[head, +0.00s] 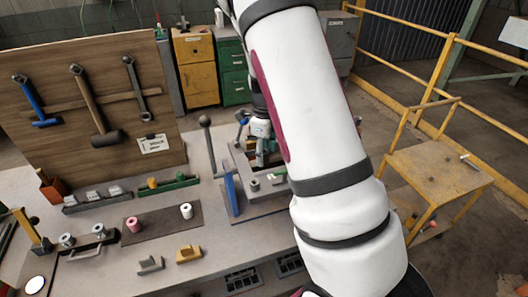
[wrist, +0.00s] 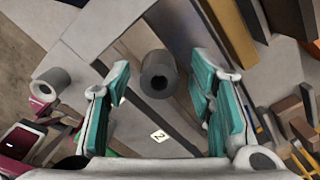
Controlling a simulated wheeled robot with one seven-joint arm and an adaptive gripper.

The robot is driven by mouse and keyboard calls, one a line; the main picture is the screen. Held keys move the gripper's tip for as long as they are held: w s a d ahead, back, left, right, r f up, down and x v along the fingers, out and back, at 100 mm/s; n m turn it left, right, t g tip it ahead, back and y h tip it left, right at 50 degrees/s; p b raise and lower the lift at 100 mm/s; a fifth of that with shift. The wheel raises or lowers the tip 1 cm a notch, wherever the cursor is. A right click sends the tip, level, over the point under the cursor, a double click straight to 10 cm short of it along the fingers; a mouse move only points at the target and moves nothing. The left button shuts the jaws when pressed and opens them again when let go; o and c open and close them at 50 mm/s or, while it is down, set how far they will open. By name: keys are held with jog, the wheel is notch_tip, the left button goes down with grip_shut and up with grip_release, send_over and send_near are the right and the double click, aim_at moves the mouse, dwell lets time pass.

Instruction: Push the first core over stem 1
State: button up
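In the wrist view my gripper (wrist: 159,80) is open, its two teal-padded fingers apart. A dark grey hollow cylinder (wrist: 158,70), seemingly a core, shows between the fingers with a gap on each side; I cannot tell its depth. A second grey cylinder (wrist: 52,84) is at the left. A small label "2" (wrist: 160,136) lies below the middle cylinder. In the head view my gripper (head: 262,148) is partly hidden by my arm, over a grey box-like frame (head: 244,162). Stem 1 cannot be made out.
A tool board (head: 90,85) stands behind the bench. A blue post (head: 231,194) and a lever with a round knob (head: 206,124) rise near the frame. A yellow cart (head: 438,165) is at the right.

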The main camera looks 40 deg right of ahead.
notch_tip(320, 180, up, 12)
dwell(0.6)
jog(key=shift+s, duration=0.1)
dwell(0.4)
jog(key=s+a+r+n+t+y, duration=0.1)
jog(key=s+a+r+n+t, duration=0.2)
jog(key=s+a+r+n, duration=0.85)
jog(key=s+a+n+t, duration=0.1)
jog(key=s+a+n, duration=0.2)
jog(key=s+n, duration=0.2)
jog(key=s+a+r+n+t+h, duration=0.1)
jog(key=s+a+n, duration=0.2)
jog(key=n, duration=0.9)
jog(key=shift+s+a+b, duration=0.35)
jog(key=shift+s+b, duration=0.1)
jog(key=shift+s, duration=0.85)
jog(key=shift+r+n, duration=0.15)
jog(key=shift+n, duration=0.1)
